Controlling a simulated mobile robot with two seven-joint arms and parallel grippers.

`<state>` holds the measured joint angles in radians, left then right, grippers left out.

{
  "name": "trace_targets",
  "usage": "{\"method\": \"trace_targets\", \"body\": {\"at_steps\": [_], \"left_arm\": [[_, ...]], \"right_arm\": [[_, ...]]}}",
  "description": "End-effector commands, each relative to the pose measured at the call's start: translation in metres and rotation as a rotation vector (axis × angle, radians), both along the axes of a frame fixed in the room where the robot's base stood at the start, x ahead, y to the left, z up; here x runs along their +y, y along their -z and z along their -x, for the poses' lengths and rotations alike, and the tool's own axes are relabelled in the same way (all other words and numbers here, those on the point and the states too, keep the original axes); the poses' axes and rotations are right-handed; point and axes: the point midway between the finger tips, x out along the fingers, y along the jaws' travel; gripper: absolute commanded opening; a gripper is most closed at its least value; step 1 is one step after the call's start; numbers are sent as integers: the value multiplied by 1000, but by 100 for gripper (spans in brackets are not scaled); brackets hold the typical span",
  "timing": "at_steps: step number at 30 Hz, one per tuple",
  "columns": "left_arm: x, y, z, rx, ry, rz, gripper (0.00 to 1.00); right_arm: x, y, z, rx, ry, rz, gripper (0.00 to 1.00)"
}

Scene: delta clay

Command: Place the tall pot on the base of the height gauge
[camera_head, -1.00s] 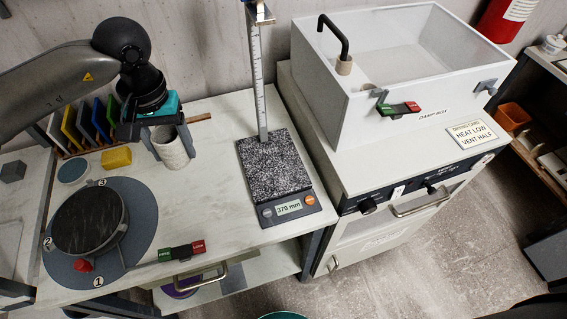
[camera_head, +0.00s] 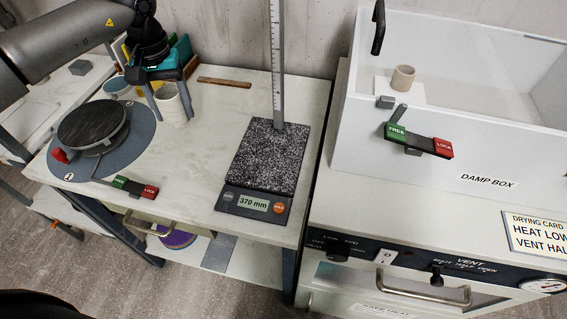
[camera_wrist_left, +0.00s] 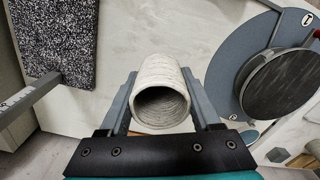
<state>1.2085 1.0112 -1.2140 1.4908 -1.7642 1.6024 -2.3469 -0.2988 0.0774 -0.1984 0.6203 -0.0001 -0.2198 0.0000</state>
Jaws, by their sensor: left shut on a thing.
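The tall pot (camera_head: 172,104) is a pale, ribbed, open-topped cylinder, upright over the left part of the worktop. My left gripper (camera_head: 172,113) is shut on it, with one finger on each side. In the left wrist view the pot (camera_wrist_left: 160,93) lies between the two fingers, its open mouth towards the camera. I cannot tell whether its bottom touches the worktop. The height gauge's base (camera_head: 268,155) is a speckled black-and-white plate to the right of the pot, bare on top. Its scale post rises at the back, and its display reads 370 mm. My right gripper is not in view.
A turntable (camera_head: 92,128) on a grey disc stands left of the pot, with a FREE/LOCK lever (camera_head: 135,187) in front. Clear worktop (camera_head: 215,110) lies between pot and gauge. The white damp box (camera_head: 460,140), holding a small pot (camera_head: 403,77), stands right.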

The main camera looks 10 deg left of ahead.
Motion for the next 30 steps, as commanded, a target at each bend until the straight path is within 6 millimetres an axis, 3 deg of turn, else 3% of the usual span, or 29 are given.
{"method": "trace_targets", "body": {"at_steps": [5,24,27,30], "left_arm": [[-14,0,0,-2,-2,2,7],[-181,0,6,-2,-1,2,7],[-198,0,7,-2,-3,2,7],[-193,17,7,1,-9,0,7]], "right_arm": [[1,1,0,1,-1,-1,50],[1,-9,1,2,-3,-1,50],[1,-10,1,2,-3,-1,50],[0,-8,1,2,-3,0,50]]}}
